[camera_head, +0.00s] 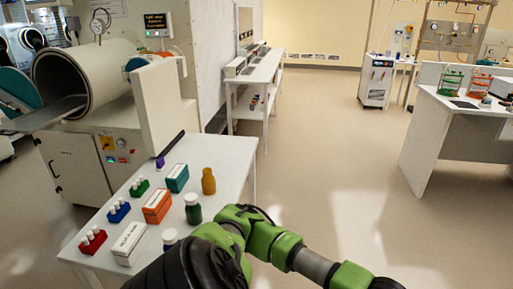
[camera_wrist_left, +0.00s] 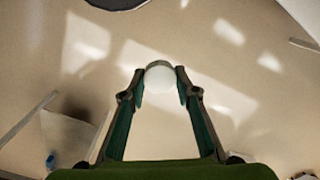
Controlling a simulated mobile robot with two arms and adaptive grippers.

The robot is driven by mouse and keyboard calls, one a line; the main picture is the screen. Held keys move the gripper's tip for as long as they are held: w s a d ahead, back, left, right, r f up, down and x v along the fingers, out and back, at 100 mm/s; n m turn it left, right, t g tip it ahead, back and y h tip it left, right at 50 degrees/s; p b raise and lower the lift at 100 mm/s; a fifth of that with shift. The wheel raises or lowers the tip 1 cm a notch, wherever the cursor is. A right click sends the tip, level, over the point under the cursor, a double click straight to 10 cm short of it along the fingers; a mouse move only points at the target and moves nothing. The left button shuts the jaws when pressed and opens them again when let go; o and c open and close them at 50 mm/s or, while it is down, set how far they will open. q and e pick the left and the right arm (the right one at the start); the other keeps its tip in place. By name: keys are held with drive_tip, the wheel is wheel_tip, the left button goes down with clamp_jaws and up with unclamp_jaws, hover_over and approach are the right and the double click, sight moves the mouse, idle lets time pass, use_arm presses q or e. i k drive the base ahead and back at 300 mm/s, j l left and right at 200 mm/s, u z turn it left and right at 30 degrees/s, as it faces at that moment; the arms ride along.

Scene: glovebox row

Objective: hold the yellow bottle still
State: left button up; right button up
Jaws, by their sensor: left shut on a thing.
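My left gripper (camera_wrist_left: 160,82) is in the left wrist view, its two fingers on either side of a white round-topped thing (camera_wrist_left: 159,80). It is shut on this thing, which has a greyish-olive edge at its far side. The thing's body is hidden, so I cannot tell whether it is a yellow bottle. Bare floor shows beyond it. In the head view, an amber-yellow bottle (camera_head: 208,182) stands upright on the white table, with no gripper touching it. My green and black arm crosses the bottom of that view; no gripper fingers show there. My right gripper is in neither view.
The white table (camera_head: 228,156) also bears a dark green bottle (camera_head: 193,211), an orange box (camera_head: 157,206), a teal box (camera_head: 177,178), a white box (camera_head: 128,243) and small vial racks. A glovebox (camera_head: 90,75) stands behind. The floor (camera_head: 325,170) to the right is clear.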

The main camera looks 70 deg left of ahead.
sight(208, 184)
drive_tip(key=i+u, duration=0.3)
drive_tip(key=i+l+u, duration=0.3)
drive_tip(key=i, duration=0.2)
drive_tip(key=i+j+u, duration=0.15)
drive_tip(key=i+u, duration=0.15)
drive_tip(key=u, duration=0.2)
drive_tip(key=i+u, duration=0.25)
drive_tip(key=u, duration=0.25)
drive_tip(key=i+u, duration=0.45)
drive_tip(key=i+l+u, duration=0.15)
drive_tip(key=u, duration=0.35)
